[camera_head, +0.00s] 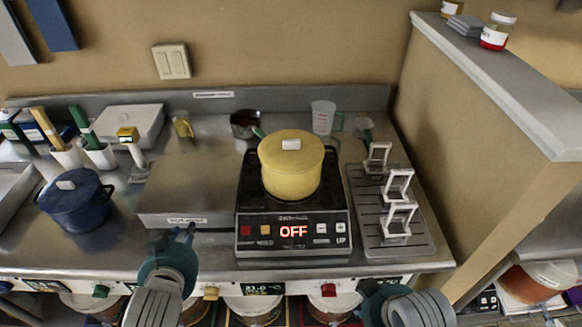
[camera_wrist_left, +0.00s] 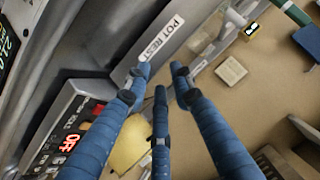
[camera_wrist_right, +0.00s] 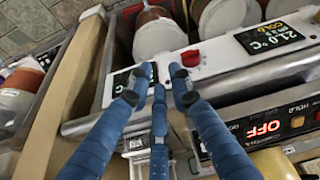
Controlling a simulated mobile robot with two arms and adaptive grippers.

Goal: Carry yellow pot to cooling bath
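The yellow pot (camera_head: 290,172) stands lidded and upright on the black cooker (camera_head: 292,222), whose display reads OFF. Parts of the pot also show in the left wrist view (camera_wrist_left: 124,147) and the right wrist view (camera_wrist_right: 275,163). My left gripper (camera_head: 183,237) is left of the cooker, at the front edge of the grey pot rest (camera_head: 185,190). Its fingertips are apart and empty in the left wrist view (camera_wrist_left: 160,78). My right gripper (camera_wrist_right: 161,78) is open and empty near the counter's front edge, right of the cooker. I cannot identify a cooling bath.
A blue pot (camera_head: 76,200) stands at the left. A drying rack with white frames (camera_head: 398,222) sits right of the cooker, before a partition wall (camera_head: 480,120). Cups and a measuring jug (camera_head: 323,116) stand behind. The pot rest's top is clear.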

